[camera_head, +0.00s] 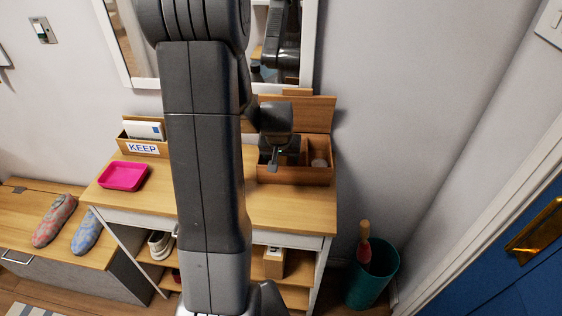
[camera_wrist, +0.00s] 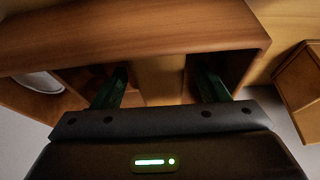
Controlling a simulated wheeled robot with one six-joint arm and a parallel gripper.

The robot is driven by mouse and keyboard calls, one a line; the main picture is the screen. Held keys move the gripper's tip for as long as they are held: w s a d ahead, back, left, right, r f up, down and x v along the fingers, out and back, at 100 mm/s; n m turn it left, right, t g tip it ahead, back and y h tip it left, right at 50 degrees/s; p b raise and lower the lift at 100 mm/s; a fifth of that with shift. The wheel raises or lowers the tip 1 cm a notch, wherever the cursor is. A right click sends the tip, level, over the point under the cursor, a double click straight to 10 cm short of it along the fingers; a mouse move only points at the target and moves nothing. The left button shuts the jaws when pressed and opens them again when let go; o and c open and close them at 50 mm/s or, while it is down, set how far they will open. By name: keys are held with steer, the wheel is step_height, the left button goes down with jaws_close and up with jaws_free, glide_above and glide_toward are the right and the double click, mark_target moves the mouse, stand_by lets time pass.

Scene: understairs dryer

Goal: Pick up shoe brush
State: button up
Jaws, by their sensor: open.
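An open wooden box (camera_head: 295,176) with compartments and a raised lid stands at the right end of the wooden table. My gripper (camera_head: 273,162) is at the box, over its left part in the head view. In the wrist view my gripper (camera_wrist: 162,86) is open, with its two dark green fingers reaching into the box (camera_wrist: 130,35) past its near wall. A pale wooden piece (camera_wrist: 160,80) shows between the fingers; I cannot tell whether it is the shoe brush or a divider. No shoe brush can be made out for sure; my gripper and the box walls hide much of the inside.
A round pale object (camera_head: 319,163) lies in the box's right compartment. A pink tray (camera_head: 123,176) and a "KEEP" holder (camera_head: 143,148) stand on the table (camera_head: 280,212). A mirror (camera_head: 305,45) hangs behind. A teal bin (camera_head: 371,280) stands right of the table.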

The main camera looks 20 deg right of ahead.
steer(key=shift+f, duration=0.1)
stand_by(0.3)
steer(key=c, duration=1.1)
steer(key=shift+r, duration=0.55)
steer(key=r, duration=0.6)
steer(key=shift+s+a+r, duration=0.15)
steer(key=shift+s+r, duration=0.05)
steer(key=shift+r, duration=0.1)
steer(key=s+a, duration=0.3)
steer(key=s, duration=0.2)
steer(key=s+a+b, duration=0.1)
steer(key=s+a, duration=0.1)
steer(key=s, duration=0.3)
steer(key=s+a, duration=0.3)
steer(key=s, duration=0.2)
steer(key=shift+s+a+f+b, duration=0.1)
steer(key=shift+s+a+b, duration=0.05)
steer(key=shift+a+b, duration=0.2)
